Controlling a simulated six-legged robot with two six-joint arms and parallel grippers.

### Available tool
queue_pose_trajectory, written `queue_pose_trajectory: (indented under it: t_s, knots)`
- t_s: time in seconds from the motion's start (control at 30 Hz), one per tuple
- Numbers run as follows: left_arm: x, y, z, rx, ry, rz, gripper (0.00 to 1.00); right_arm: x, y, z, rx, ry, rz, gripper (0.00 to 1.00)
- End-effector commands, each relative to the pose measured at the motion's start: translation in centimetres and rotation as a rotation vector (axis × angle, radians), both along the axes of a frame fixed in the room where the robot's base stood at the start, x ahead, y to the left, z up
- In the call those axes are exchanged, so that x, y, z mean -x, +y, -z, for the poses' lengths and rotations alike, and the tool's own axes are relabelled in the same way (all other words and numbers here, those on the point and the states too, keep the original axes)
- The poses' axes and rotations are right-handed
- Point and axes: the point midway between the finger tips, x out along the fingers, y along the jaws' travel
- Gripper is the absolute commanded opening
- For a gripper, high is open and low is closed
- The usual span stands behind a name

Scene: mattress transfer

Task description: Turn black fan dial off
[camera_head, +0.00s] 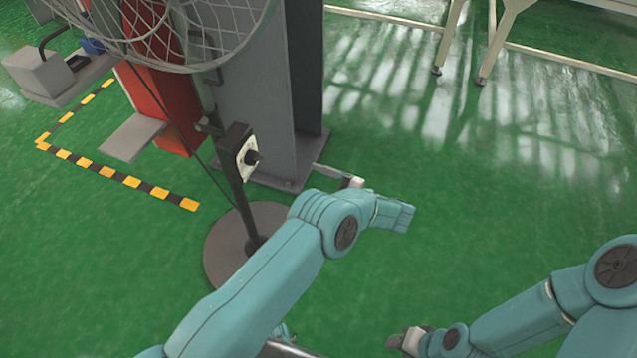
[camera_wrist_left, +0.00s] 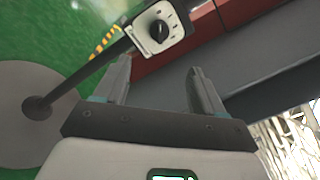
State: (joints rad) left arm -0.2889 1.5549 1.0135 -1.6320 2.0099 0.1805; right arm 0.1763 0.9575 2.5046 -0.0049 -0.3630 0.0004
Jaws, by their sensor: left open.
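The black fan dial (camera_head: 252,157) is a knob on a pale plate on the fan's dark control box, partway up the pole. In the left wrist view the dial (camera_wrist_left: 159,31) shows close up, ahead of and slightly above the fingertips. My left gripper (camera_head: 318,169) is to the right of the dial and apart from it, fingers toward it. In the left wrist view its two fingers (camera_wrist_left: 160,66) are spread with nothing between them. My right gripper (camera_head: 394,339) is low at the bottom, away from the fan; its finger gap is not clear.
The fan's wire cage (camera_head: 190,35) is above the control box, and its round base (camera_head: 218,243) stands on the green floor. A grey column (camera_head: 308,90) and red panel (camera_head: 172,100) stand behind. Yellow-black tape (camera_head: 130,181) marks floor at left.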

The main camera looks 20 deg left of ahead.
Motion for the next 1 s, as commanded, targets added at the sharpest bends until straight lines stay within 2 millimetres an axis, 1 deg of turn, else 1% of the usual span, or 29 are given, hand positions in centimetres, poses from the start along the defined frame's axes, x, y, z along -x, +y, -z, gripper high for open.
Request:
queue_pose_trajectory:
  t_s: [0.73, 0.8, 0.87, 0.9, 0.97, 1.0]
  knots:
    - [0.0, 0.4, 0.1, -0.001, 0.001, -0.001, 0.70, 0.0, 0.0, 0.1, 0.000, 0.000, 0.000, 0.43]
    - [0.1, 0.6, 0.3, 0.011, 0.010, -0.001, 0.70, 0.0, 0.0, 0.1, 0.000, 0.000, 0.000, 0.43]
    - [0.3, 1.2, 1.4, 0.054, 0.046, -0.002, 0.70, 0.0, 0.0, 0.1, 0.000, 0.000, 0.000, 0.43]
    - [0.6, 1.8, 2.7, 0.108, 0.089, -0.003, 0.70, 0.0, 0.0, 0.1, 0.000, 0.000, 0.000, 0.43]
    - [1.7, 2.8, 5.6, 0.233, 0.178, -0.011, 0.70, 0.0, 0.0, 0.1, 0.000, 0.000, 0.000, 0.43]
    - [3.0, 3.4, 8.0, 0.344, 0.246, -0.024, 0.70, 0.0, 0.0, 0.1, 0.000, 0.000, 0.000, 0.43]
